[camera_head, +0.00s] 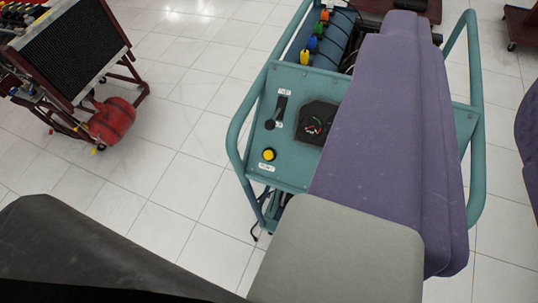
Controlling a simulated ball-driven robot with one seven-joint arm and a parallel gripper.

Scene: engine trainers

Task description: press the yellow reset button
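The yellow reset button (269,154) is a small round yellow cap on a dark collar, with a white label just below it. It sits at the lower left of a teal engine-trainer panel (290,165). The button is in plain view with nothing touching it. A large purple part (390,130), which seems to be mine, lies across the panel's right half and hides it. I cannot make out fingertips, so whether my gripper is open or shut does not show.
A black lever (277,112) and a dark gauge (316,122) sit above the button. A teal tube frame (241,130) rounds the panel. Coloured caps (316,44) stand behind. A maroon stand with a red tank (113,122) is at left. The tiled floor between is clear.

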